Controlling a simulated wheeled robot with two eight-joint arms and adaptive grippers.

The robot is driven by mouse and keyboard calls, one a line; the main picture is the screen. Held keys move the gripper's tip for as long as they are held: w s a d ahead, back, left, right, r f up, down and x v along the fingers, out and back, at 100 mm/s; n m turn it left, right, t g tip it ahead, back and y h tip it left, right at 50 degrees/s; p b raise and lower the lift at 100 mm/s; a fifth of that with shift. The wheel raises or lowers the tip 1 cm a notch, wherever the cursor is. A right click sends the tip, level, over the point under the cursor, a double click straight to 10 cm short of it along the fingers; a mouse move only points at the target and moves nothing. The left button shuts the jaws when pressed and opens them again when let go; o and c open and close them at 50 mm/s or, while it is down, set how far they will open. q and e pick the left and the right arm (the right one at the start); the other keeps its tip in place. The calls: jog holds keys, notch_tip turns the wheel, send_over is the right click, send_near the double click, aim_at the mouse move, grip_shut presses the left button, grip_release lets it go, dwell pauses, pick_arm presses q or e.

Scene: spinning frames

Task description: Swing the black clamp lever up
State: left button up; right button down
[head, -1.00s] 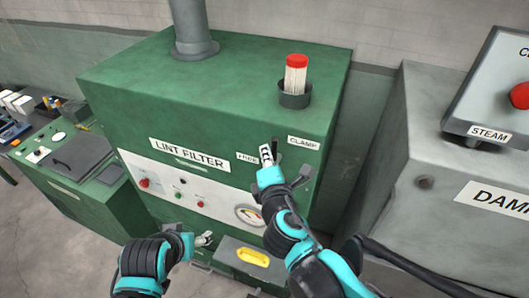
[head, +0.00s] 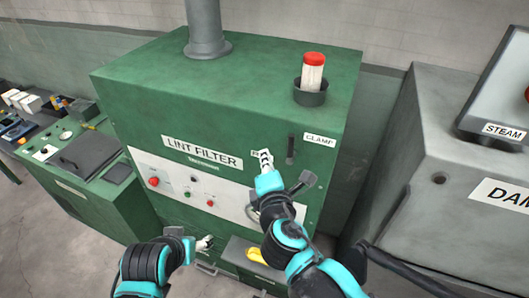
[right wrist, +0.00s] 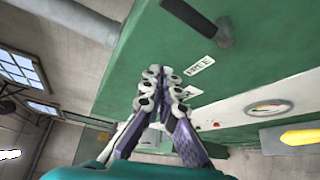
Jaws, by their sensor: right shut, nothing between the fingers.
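The black clamp lever (head: 290,149) shows as a dark upright bar on the green lint filter's front, left of the CLAMP label (head: 319,139). In the right wrist view the lever (right wrist: 198,18) is at the top, with a grey end. My right gripper (head: 264,158) is shut and empty, left of the lever and over the FREE label, apart from the lever. Its fingertips (right wrist: 163,80) also show in the right wrist view, beside the FREE label (right wrist: 200,66). My left gripper (head: 206,243) is low in front of the cabinet; its finger state is unclear.
The lint filter cabinet (head: 130,98) carries a dark cup (head: 311,97) with a red-topped object on top. A yellow handle (head: 256,255) and a gauge (right wrist: 268,108) are low on its front. A grey machine (head: 440,130) stands to the right.

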jog(key=s+d, duration=0.1)
jog(key=s, duration=0.5)
jog(key=s+d+f+m+g+h+b, duration=0.1)
jog(key=d+f+m+g+b, duration=0.1)
jog(key=d+f+m+b, duration=0.5)
jog(key=d+f+m+g+h+b, duration=0.15)
jog(key=f+b, duration=0.35)
jog(key=f, duration=0.7)
jog(key=s+d+f+m+g+h+b, duration=0.1)
jog(key=d+f+m+g+b, duration=0.1)
jog(key=d+f+m+b, duration=0.5)
pick_arm(q)
notch_tip(320, 180, down, 32)
jog(key=d+b, duration=0.1)
jog(key=b, duration=1.2)
pick_arm(e)
jog(key=s+f+m+g+y, duration=0.1)
jog(key=s+f+m, duration=0.1)
jog(key=f, duration=0.8)
jog(key=s+f+m+g+y, duration=0.1)
jog(key=f+m, duration=0.4)
jog(key=f, duration=0.6)
jog(key=shift+s+d+f+g, duration=0.35)
jog(key=shift+s+g, duration=0.4)
jog(key=shift+s, duration=0.25)
pick_arm(q)
jog(key=shift+w+r, duration=0.1)
jog(key=shift+r, duration=0.05)
pick_arm(e)
jog(key=shift+r, duration=0.1)
